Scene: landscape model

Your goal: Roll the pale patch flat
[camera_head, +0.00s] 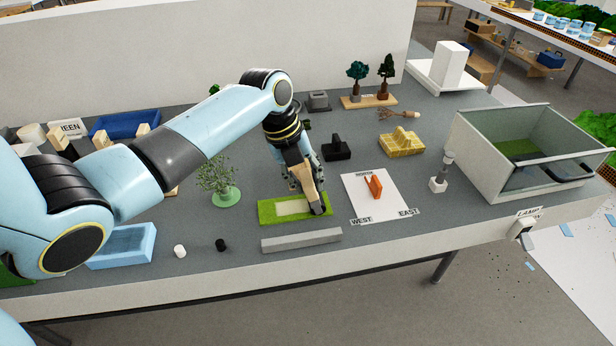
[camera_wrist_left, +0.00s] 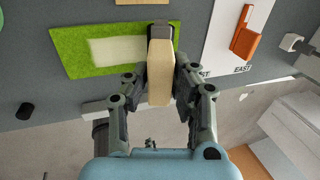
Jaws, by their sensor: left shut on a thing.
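The pale patch (camera_head: 292,207) is a light rectangle on a green grass mat (camera_head: 266,212) on the grey table. In the left wrist view the pale patch (camera_wrist_left: 112,50) lies left of the tool, with green mat (camera_wrist_left: 70,50) around it. My left gripper (camera_head: 303,178) is shut on a wooden-handled roller (camera_wrist_left: 160,80). The handle is between the two fingers. The roller's dark head is at the mat's right end, just right of the patch; whether it touches the mat I cannot tell. My right gripper is not in view.
A grey bar (camera_head: 300,240) lies in front of the mat. A white compass sheet (camera_head: 372,205) with an orange piece (camera_head: 373,185) is to the right. A small tree (camera_head: 219,178) stands left. A black block (camera_head: 337,149) is behind. A glass-fronted box (camera_head: 480,150) stands far right.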

